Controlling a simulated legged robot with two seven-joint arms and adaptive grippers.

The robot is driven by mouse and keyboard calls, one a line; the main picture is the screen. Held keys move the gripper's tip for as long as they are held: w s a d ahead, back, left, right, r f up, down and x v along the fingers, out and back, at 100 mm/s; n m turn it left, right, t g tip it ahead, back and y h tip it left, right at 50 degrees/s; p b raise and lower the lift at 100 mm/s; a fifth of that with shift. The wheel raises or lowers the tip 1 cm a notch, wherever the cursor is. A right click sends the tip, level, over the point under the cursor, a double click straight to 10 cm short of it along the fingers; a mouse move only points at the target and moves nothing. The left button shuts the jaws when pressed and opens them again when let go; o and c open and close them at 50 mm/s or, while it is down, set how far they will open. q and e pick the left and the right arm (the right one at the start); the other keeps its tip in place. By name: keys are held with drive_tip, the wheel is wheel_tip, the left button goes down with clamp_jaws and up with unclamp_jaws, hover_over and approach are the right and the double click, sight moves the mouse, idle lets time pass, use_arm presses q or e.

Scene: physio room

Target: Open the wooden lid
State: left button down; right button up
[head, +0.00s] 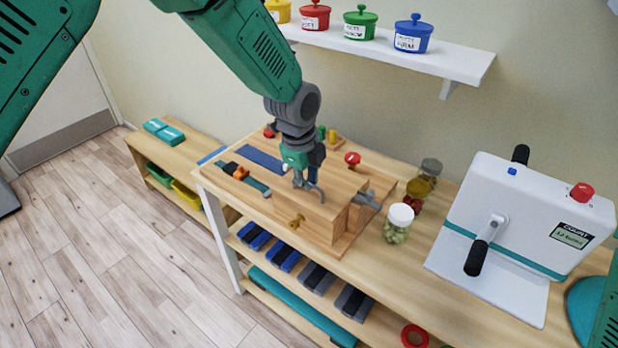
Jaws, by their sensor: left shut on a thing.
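A wooden activity box (325,228) stands on the wooden bench. The wooden lid (338,186) is a pale panel on the right part of its top; it looks closed and lies about level. My left gripper (309,190) reaches down from above to the lid's left part, its grey fingers shut on it. The fingers hide the exact part they hold. A grey metal fitting (366,199) sits at the box's right side, and a brass wing piece (296,220) is on its front. My right gripper is not in view.
A white-lidded jar (398,222) and other jars (420,188) stand close to the box's right. A white crank machine (525,215) is further right. A wall shelf (430,60) with colored tubs hangs behind. The floor (100,250) at left is clear.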

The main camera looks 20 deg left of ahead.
use_arm(q)
drive_tip(key=shift+a, duration=0.45)
drive_tip(key=shift+d+f, duration=0.1)
drive_tip(key=shift+d, duration=0.1)
drive_tip(key=c, duration=1.8)
unclamp_jaws()
drive_tip(key=shift+d, duration=0.1)
drive_tip(key=shift+o, duration=0.8)
drive_tip(key=shift+w+d, duration=0.15)
drive_tip(key=shift+d, duration=0.2)
drive_tip(key=shift+r, duration=0.35)
wheel_tip(320, 180, up, 11)
drive_tip(key=s, duration=0.1)
drive_tip(key=shift+s+a, duration=0.2)
drive_tip(key=shift+s, duration=0.2)
